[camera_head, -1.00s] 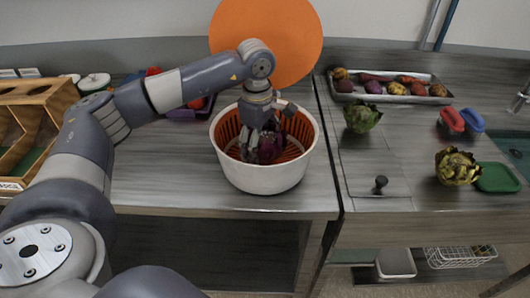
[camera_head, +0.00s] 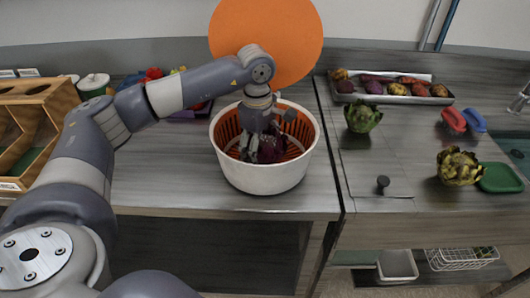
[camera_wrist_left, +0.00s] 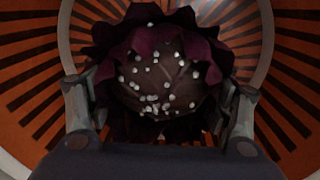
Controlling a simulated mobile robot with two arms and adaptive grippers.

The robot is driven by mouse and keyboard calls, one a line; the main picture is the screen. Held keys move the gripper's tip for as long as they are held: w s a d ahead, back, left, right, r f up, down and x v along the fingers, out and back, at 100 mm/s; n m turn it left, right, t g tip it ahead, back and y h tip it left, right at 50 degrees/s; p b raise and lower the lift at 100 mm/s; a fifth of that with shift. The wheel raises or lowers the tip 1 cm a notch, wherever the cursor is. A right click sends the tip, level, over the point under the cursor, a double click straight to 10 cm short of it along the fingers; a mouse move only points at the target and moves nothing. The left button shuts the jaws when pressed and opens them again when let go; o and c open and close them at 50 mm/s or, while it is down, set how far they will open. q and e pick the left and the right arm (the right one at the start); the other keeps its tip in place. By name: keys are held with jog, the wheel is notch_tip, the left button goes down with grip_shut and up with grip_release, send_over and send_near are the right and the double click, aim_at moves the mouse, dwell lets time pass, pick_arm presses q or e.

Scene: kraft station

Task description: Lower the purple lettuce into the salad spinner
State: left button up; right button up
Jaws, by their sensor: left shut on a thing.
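The salad spinner (camera_head: 262,180) is a white bowl with an orange slotted basket inside, at the front edge of the counter. My left gripper (camera_head: 262,147) reaches down inside the basket. It is shut on the purple lettuce (camera_head: 271,150), which sits below the rim. In the left wrist view the lettuce (camera_wrist_left: 160,85) is dark purple with a ruffled edge and white specks, between the two fingers of the left gripper (camera_wrist_left: 160,120). The orange basket wall (camera_wrist_left: 290,60) surrounds it. Whether the lettuce touches the basket floor is hidden. My right gripper is not in view.
The orange round lid (camera_head: 268,40) stands upright behind the spinner. A green artichoke (camera_head: 362,117), another artichoke (camera_head: 459,166) and a metal tray (camera_head: 385,97) of vegetables lie to the right. A wooden organizer (camera_head: 30,125) stands at the left.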

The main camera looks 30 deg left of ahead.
pick_arm(q)
jog(key=o, duration=1.2)
jog(key=r, duration=1.2)
jog(key=shift+s, duration=0.4)
